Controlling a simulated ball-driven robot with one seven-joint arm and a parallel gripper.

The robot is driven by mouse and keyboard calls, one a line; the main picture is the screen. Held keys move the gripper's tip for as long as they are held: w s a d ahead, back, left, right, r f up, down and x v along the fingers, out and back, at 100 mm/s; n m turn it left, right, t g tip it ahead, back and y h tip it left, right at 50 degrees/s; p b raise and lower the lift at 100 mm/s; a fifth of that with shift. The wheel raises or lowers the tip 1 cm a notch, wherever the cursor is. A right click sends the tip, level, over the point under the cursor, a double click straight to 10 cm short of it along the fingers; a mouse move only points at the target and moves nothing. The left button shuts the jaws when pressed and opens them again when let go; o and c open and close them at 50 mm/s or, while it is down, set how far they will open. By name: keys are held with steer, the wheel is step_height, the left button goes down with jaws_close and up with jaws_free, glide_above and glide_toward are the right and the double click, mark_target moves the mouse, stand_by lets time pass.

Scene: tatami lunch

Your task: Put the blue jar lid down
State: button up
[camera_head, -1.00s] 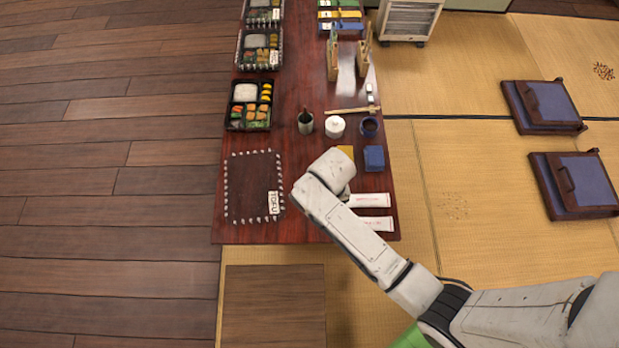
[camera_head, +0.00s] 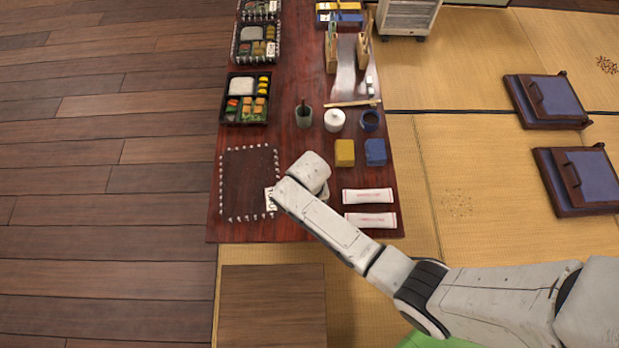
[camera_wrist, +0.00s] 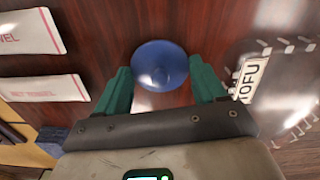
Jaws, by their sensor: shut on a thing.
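The blue jar lid (camera_wrist: 158,58) shows in the wrist view as a round, shiny disc between the green fingertips of my gripper (camera_wrist: 161,78). My gripper is shut on it. The dark red table top lies beneath; the gap under the lid cannot be told. In the head view my wrist hides both gripper and lid, at the table's near part, right beside the dotted-edge mat. A blue jar (camera_head: 370,121) stands open on the table's right side.
Two white towel packets (camera_head: 368,196) lie on the other. Yellow (camera_head: 345,152) and blue (camera_head: 375,151) blocks, a white pot (camera_head: 334,120) and a dark cup (camera_head: 303,117) stand behind.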

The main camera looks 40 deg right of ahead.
steer(key=o, duration=1)
steer(key=shift+f, duration=0.1)
step_height(320, 180, up, 12)
steer(key=p, duration=0.4)
steer(key=shift+p, duration=0.3)
steer(key=shift+s, duration=0.1)
steer(key=s+d+r+n, duration=0.1)
steer(key=s+d+r, duration=0.1)
steer(key=s, duration=0.3)
steer(key=s+d+r+n, duration=0.2)
steer(key=s+d+r, duration=0.1)
steer(key=s+r, duration=0.2)
steer(key=s+d+r+n+t, duration=0.1)
steer(key=s+d+r+n, duration=0.1)
steer(key=s+r, duration=0.2)
steer(key=shift+s+d, duration=0.4)
steer(key=shift+s, duration=0.75)
